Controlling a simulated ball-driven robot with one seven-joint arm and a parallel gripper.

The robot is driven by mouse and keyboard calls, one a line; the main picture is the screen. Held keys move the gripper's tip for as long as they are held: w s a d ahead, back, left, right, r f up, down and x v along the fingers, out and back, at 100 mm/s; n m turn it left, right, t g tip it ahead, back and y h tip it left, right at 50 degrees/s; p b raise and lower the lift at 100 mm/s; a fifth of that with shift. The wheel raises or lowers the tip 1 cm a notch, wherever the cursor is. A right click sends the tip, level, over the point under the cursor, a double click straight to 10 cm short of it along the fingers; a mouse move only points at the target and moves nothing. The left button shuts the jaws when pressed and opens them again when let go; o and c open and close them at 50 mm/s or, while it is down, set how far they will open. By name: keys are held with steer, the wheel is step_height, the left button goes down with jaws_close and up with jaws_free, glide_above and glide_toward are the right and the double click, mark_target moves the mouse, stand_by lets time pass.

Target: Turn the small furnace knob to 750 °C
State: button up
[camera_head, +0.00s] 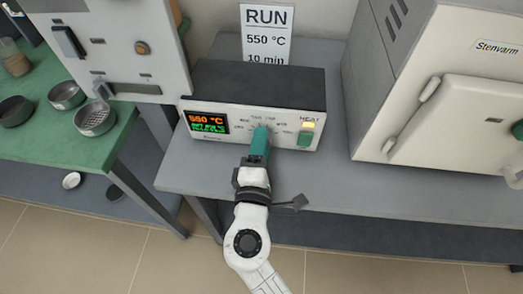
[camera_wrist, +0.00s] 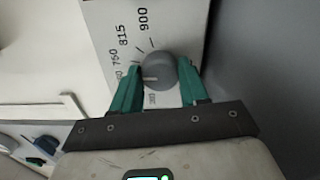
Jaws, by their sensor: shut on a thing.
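The small furnace control box (camera_head: 255,85) stands on the grey bench with its panel facing me. Its display (camera_head: 207,122) reads 550 °C in orange, with smaller green text below. In the wrist view the grey round knob (camera_wrist: 160,68) sits between my gripper's green fingers (camera_wrist: 160,85), which are shut on it from both sides. The knob's pale pointer line points left, below the 750 mark; the exact mark is partly hidden by a finger. 815 and 900 are readable further round. In the head view my gripper (camera_head: 260,140) covers the knob.
A RUN 550 °C, 10 min sign (camera_head: 266,35) stands behind. A large Stenvarm furnace (camera_head: 435,90) is right; a green table (camera_head: 70,145) with metal dishes is left.

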steer(key=shift+f+m+b, duration=0.2)
steer(key=shift+m+b, duration=0.8)
steer(key=o, duration=1.1)
steer(key=shift+r, duration=0.15)
steer(key=shift+c, duration=0.2)
steer(key=s, duration=1)
steer(key=shift+s+a, duration=0.2)
steer(key=shift+s, duration=0.2)
